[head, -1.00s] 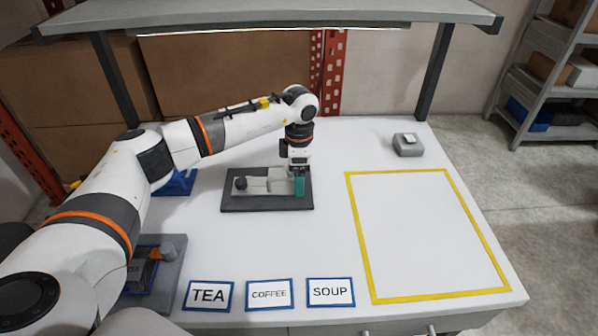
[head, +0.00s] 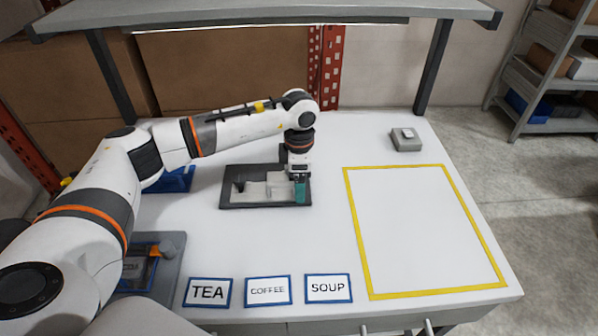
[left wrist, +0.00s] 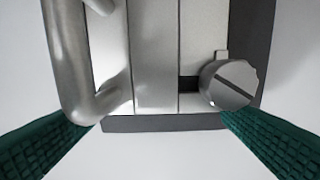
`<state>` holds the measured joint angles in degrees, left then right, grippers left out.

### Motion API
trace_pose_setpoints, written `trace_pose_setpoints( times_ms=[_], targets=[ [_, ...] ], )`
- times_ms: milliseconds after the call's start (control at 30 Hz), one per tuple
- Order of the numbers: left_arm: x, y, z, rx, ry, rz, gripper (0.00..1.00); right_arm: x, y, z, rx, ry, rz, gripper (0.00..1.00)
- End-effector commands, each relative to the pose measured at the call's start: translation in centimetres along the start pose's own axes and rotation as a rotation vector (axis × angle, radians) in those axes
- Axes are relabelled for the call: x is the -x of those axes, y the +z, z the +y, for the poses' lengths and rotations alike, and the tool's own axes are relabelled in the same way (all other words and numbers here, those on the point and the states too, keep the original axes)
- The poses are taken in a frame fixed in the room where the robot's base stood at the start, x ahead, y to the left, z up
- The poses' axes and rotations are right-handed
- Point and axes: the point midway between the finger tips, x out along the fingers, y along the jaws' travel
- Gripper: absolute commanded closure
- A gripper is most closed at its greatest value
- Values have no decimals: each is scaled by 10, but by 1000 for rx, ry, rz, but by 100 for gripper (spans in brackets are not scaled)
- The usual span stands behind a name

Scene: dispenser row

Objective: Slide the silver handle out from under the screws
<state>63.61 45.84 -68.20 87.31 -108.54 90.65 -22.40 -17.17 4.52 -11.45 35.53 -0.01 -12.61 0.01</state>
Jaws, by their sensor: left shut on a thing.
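A dark base plate (head: 230,204) lies on the white table and carries pale silver plates. The silver handle (left wrist: 70,65), a rounded bar, shows at the left of the left wrist view. One slotted screw (left wrist: 230,85) sits at the right, over the edge of a silver plate; other screws cannot be made out. My left gripper (head: 299,190) is down at the right end of the base and is shut on the silver handle. Its green fingers frame the handle and screw in the left wrist view (left wrist: 160,121); the exact contact is hidden. My right gripper is not in view.
A yellow-outlined area (head: 361,240) on the right is empty. Label cards TEA (head: 208,292), COFFEE (head: 267,290) and SOUP (head: 328,288) lie along the front. A small grey box (head: 405,143) is at the back right. A grey station (head: 172,250) stands at the left, partly behind my arm.

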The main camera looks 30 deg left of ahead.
Motion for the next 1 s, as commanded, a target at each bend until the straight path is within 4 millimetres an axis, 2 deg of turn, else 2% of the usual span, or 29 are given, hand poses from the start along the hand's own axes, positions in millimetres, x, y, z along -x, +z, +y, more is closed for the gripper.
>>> trace_pose_setpoints(
  times_ms=[33, 600, 1000],
  targets=[
    [-3, 2, 8, -2, 18, -11, 37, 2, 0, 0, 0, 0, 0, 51],
    [-2, 1, 34, 1, 12, -9, 38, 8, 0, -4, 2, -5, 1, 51],
    [-2, 1, 40, 1, 11, -8, 38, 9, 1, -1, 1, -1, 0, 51]
  ],
)
